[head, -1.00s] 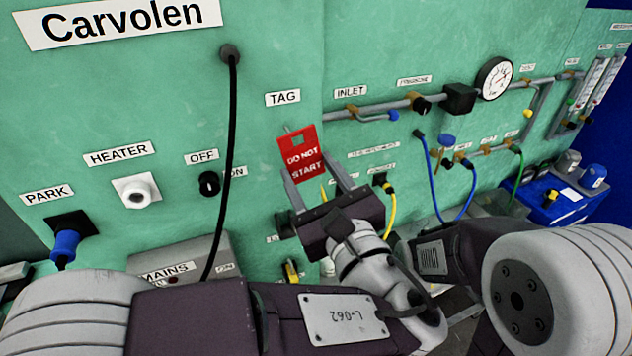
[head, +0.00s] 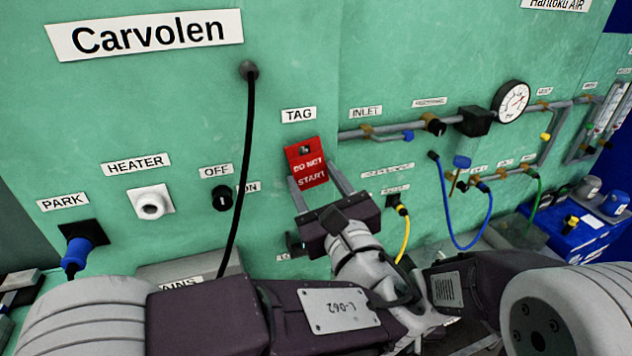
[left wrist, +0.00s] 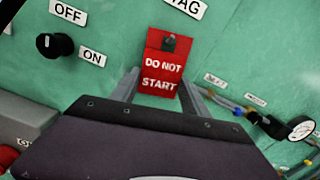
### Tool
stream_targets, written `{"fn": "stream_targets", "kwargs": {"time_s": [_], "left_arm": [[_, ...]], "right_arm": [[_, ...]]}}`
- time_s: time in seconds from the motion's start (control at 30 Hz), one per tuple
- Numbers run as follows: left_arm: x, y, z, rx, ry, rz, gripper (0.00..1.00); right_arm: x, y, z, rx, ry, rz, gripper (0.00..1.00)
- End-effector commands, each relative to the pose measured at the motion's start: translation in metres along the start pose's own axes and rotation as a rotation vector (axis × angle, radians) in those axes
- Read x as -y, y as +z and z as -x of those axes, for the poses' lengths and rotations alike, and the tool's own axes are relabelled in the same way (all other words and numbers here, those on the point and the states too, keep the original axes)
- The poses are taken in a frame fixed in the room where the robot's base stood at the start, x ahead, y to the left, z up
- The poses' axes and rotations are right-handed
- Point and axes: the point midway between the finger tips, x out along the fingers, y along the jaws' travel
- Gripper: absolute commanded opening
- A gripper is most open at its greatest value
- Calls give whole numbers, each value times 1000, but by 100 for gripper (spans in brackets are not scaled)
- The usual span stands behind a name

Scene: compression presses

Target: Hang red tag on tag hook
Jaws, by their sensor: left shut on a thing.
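The red tag (head: 308,172), marked DO NOT START, is upright in front of the green panel under the TAG label. My left gripper (head: 312,178) is shut on it, with one finger at each side edge. In the left wrist view the tag (left wrist: 161,66) stands between the two fingers (left wrist: 159,88). A dark piece, apparently the tag hook (left wrist: 169,44), shows at the hole near the tag's top. I cannot tell whether it passes through the hole. My right gripper is not in view.
A black cable (head: 247,150) hangs to the left of the tag, near the OFF/ON knob (head: 222,197). To the right are a pipe with valves (head: 434,125), a gauge (head: 511,101) and blue and yellow hoses. The panel around the TAG label is clear.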

Motion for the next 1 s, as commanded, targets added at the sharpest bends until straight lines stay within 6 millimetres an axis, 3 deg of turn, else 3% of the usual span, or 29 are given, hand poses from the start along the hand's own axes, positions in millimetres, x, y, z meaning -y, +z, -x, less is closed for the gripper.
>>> {"fn": "stream_targets", "kwargs": {"time_s": [0.4, 0.43, 0.5, 0.53, 0.87, 1.0], "left_arm": [[0, 0, 0, 0, 0, 0, 31], [0, 0, 0, 0, 0, 0, 56], [0, 0, 0, 0, 0, 0, 76], [0, 0, 0, 0, 0, 0, 79], [0, 0, 2, -1, -1, 0, 79], [2, 0, 19, -2, -5, 0, 79]], "right_arm": [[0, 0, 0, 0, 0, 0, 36], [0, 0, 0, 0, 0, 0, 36], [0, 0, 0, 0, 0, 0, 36], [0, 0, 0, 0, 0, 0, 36], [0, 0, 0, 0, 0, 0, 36], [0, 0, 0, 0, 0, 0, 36]]}}
